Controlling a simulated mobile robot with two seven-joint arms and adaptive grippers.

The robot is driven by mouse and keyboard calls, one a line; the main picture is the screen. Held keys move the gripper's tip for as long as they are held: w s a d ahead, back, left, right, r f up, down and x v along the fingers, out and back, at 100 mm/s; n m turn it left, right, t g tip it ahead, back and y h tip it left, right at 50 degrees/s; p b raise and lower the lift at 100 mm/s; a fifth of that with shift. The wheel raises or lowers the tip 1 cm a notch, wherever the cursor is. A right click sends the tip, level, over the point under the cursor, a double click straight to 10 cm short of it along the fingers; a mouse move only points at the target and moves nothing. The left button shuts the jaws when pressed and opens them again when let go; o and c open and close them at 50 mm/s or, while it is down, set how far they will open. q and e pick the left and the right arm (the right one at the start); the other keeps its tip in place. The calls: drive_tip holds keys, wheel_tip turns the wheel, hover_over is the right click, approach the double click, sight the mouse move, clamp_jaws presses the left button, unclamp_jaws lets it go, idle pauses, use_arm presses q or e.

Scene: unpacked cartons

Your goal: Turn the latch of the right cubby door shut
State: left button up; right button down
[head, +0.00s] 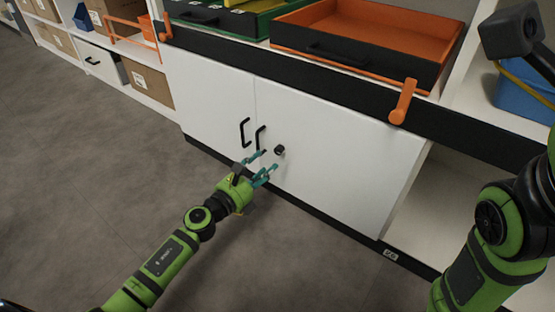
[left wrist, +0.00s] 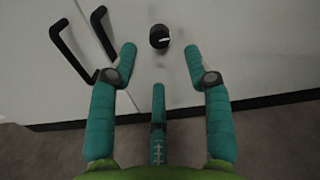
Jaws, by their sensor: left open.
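The right cubby door (head: 335,150) is a white panel that sits closed beside the white left door (head: 212,98). Its latch (head: 280,150) is a small round black knob near the handles. In the left wrist view the latch (left wrist: 160,38) shows a light mark across its face, beyond and between my fingertips. My left gripper (head: 264,163) is open and empty, just in front of the latch and apart from it; its teal fingers also show in the left wrist view (left wrist: 162,62). My right arm shows at the right edge, but its gripper cannot be made out clearly.
Two black bar handles, the left door's (head: 245,132) and the right door's (head: 261,138), stand out close to the left of the latch. An orange tray (head: 345,62) and an orange lever (head: 403,101) are above. The grey floor in front is clear.

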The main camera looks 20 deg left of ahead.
sight(277, 152)
use_arm(q)
drive_tip(key=x, duration=0.6)
drive_tip(key=shift+w+b, duration=0.3)
drive_tip(key=shift+b, duration=0.05)
clamp_jaws()
